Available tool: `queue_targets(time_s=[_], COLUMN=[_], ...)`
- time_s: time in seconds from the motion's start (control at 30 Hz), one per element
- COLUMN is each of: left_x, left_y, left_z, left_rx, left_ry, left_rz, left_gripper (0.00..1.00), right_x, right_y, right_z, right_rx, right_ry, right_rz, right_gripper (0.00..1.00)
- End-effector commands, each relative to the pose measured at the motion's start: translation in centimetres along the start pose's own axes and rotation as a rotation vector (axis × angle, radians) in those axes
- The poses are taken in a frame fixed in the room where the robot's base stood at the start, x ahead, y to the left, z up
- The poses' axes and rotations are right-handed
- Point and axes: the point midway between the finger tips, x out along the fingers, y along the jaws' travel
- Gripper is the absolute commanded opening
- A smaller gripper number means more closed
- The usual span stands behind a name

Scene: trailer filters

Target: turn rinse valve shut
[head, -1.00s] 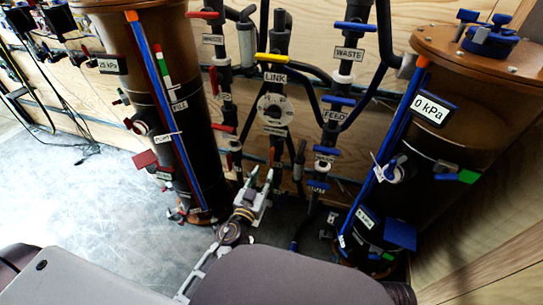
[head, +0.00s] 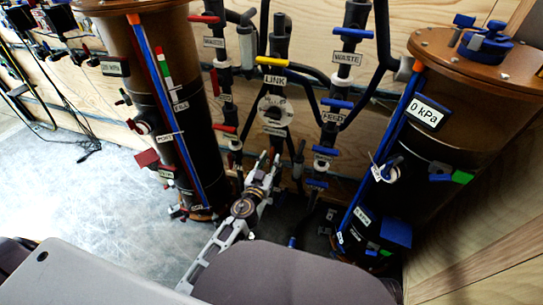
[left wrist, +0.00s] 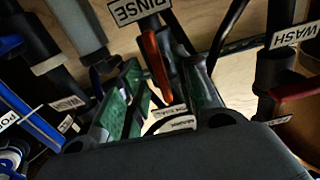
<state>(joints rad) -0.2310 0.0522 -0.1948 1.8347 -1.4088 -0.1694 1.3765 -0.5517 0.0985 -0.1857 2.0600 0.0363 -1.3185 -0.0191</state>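In the left wrist view, the rinse valve's red handle (left wrist: 157,65) hangs just below the RINSE label (left wrist: 135,10), its long side running nearly up and down the picture. My left gripper (left wrist: 165,88) is open, with one green-padded finger on each side of the handle's lower end. I cannot tell whether a pad touches the handle. In the head view my left gripper (head: 268,163) is low among the pipes, right of the dark left column, with its fingers apart. The rinse handle cannot be made out for certain there. My right gripper is not in view.
A WASH label (left wrist: 293,35) and another red handle (left wrist: 297,92) are right in the wrist view. In the head view, the left filter column (head: 150,100) and right filter column (head: 460,110) flank pipes with a yellow LINK handle (head: 272,61) and blue handles. Open floor (head: 90,190) lies left.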

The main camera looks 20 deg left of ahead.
Motion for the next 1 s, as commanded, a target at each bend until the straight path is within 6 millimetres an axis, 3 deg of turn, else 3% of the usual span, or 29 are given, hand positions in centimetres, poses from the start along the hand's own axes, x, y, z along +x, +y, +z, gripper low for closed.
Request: queue_targets(time_s=[0.33,0.8,1.0], left_x=[2.3,2.7,2.7], left_y=[0.0,0.0,0.0], left_z=[0.0,0.0,0.0], left_rx=[-0.001,-0.001,-0.001], left_ry=[-0.001,0.000,-0.001], left_rz=[0.000,0.000,0.000], left_gripper=[0.32,0.32,0.06], right_x=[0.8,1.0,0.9], right_y=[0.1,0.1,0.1], right_z=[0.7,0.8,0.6], right_rx=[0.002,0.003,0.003], right_ry=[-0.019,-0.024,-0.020], right_rz=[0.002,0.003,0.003], right_gripper=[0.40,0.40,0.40])
